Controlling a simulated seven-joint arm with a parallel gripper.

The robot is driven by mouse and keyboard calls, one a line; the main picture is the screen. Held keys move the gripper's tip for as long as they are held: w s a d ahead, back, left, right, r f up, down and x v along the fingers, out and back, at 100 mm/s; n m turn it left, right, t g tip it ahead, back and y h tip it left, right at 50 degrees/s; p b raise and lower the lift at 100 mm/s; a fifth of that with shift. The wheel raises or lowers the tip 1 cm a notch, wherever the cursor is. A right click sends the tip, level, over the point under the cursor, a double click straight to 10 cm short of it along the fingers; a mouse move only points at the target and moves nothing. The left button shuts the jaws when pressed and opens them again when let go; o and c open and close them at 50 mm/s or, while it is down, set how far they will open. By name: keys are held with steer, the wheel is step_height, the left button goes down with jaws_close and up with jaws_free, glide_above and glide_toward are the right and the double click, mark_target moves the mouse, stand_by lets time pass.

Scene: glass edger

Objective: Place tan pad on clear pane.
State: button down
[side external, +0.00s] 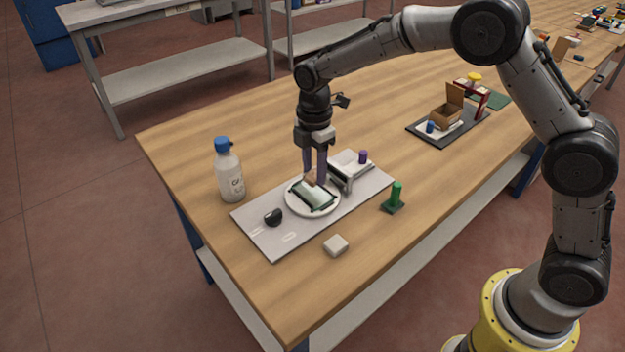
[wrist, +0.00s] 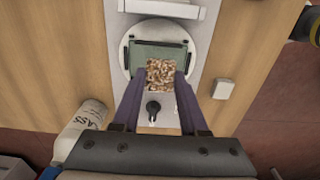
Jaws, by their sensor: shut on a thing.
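The clear pane (wrist: 170,52) is a greenish glass rectangle in a dark frame on a round white disc (wrist: 135,78). In the side external view the pane (side external: 318,198) lies on the same disc on a grey base plate. The tan pad (wrist: 160,74) is a speckled brown square between my fingertips. My gripper (wrist: 160,84) is shut on it, over the near edge of the pane. In the side external view my gripper (side external: 316,180) points down over the disc and mostly hides the pad. I cannot tell whether the pad touches the pane.
A white bottle with a blue cap (side external: 230,172) stands left of the grey base plate (side external: 275,238). A black knob (side external: 272,217), a purple cylinder (side external: 363,157), a green post (side external: 396,196) and a white block (side external: 336,245) are nearby. A dark tray (side external: 418,130) with a brown box is farther back.

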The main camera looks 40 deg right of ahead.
mark_target(312, 173)
steer(key=shift+w+f, duration=0.25)
steer(key=shift+f, duration=1.55)
steer(key=shift+f, duration=0.1)
steer(key=shift+c, duration=2.2)
jaws_free()
step_height(312, 173, up, 12)
steer(key=shift+r, duration=0.2)
